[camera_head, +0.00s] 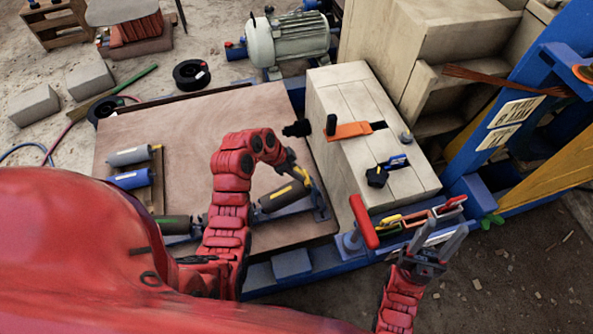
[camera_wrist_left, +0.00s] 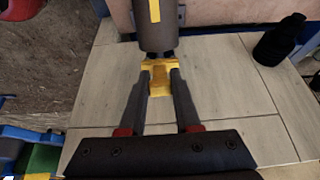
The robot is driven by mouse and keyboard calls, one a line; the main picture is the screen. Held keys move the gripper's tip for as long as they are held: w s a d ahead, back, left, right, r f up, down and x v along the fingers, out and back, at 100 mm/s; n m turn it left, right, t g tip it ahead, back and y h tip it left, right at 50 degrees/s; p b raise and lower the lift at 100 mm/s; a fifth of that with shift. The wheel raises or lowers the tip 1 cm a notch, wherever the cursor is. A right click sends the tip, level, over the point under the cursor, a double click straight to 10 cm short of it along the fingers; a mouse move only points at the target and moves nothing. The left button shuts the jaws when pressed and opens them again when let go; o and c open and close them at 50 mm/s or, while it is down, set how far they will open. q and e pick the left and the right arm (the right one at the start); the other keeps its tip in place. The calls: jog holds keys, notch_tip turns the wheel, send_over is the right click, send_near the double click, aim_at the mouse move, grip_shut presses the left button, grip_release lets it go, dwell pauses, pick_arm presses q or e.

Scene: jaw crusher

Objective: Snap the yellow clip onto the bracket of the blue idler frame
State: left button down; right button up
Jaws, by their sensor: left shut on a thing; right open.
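The yellow clip (camera_wrist_left: 160,78) is gripped between the two fingers of my left gripper (camera_wrist_left: 159,82). In the wrist view it sits right at the end of a dark grey roller (camera_wrist_left: 158,28) with a yellow stripe; I cannot tell whether it touches the bracket, which is mostly hidden. In the head view my left gripper (camera_head: 302,177) is at the right end of this roller (camera_head: 284,197), over the blue idler frame (camera_head: 318,207) on the brown board. My right gripper (camera_head: 436,246) is open and empty, at the lower right, with fingers pointing up and right.
A pale wooden block (camera_head: 345,105) with an orange tool (camera_head: 350,130) stands right of the board (camera_head: 190,125). A red-handled lever (camera_head: 363,222) and a tray of coloured parts lie between the grippers. Other rollers (camera_head: 130,179) lie at the board's left. The board's middle is bare.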

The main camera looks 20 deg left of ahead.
pick_arm(q)
jog(key=shift+b+x, duration=0.65)
jog(key=shift+x, duration=0.35)
jog(key=c, duration=0.5)
grip_release()
jog(key=shift+c, duration=0.2)
jog(key=shift+r, duration=0.1)
jog(key=p+v, duration=0.7)
jog(key=v, duration=1)
jog(key=shift+a+r, duration=0.1)
